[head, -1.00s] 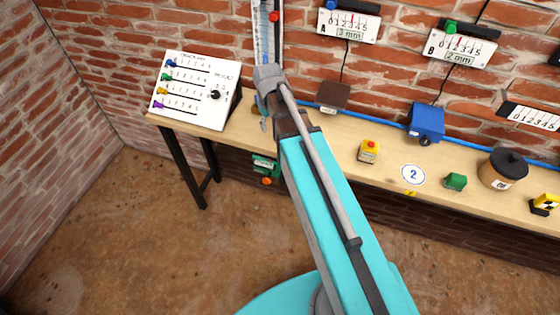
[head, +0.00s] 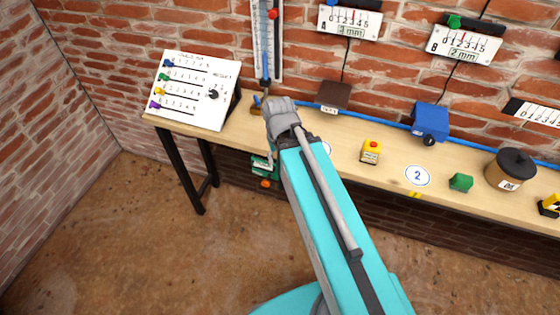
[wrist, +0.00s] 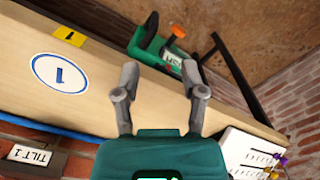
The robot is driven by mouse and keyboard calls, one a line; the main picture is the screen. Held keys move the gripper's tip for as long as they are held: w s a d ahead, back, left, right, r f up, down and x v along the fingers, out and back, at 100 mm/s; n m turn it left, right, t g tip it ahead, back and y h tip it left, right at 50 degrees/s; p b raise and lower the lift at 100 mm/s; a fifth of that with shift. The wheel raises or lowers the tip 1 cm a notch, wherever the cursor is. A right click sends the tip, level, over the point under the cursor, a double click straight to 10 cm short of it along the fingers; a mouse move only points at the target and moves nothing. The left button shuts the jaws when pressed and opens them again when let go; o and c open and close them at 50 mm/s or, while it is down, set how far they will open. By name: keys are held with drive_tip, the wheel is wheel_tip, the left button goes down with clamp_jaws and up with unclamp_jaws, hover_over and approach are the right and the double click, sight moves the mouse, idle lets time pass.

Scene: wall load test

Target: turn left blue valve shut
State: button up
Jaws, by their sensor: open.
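In the head view my gripper is hidden behind my wrist. In the wrist view my gripper (wrist: 159,72) is open and empty, its fingers apart over the bench's front edge. The valve does not show in the wrist view.
A white slider panel (head: 200,85) stands left of my wrist. A green tool with an orange knob (wrist: 174,45) hangs at the front edge. A blue box (head: 430,120), yellow button box (head: 370,152) and brown pot (head: 505,170) stand to the right.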

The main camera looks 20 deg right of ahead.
drive_tip(key=shift+s, duration=0.3)
drive_tip(key=shift+r, duration=0.1)
wheel_tip(320, 180, up, 12)
drive_tip(key=n+p, duration=0.1)
drive_tip(key=p, duration=1.1)
hover_over(257, 98)
drive_tip(key=shift+w+a, duration=0.1)
drive_tip(key=shift+f, duration=0.25)
wheel_tip(257, 98, down, 12)
drive_tip(key=b, duration=1.2)
drive_tip(key=shift+r, duration=0.2)
drive_tip(key=shift+c, duration=0.2)
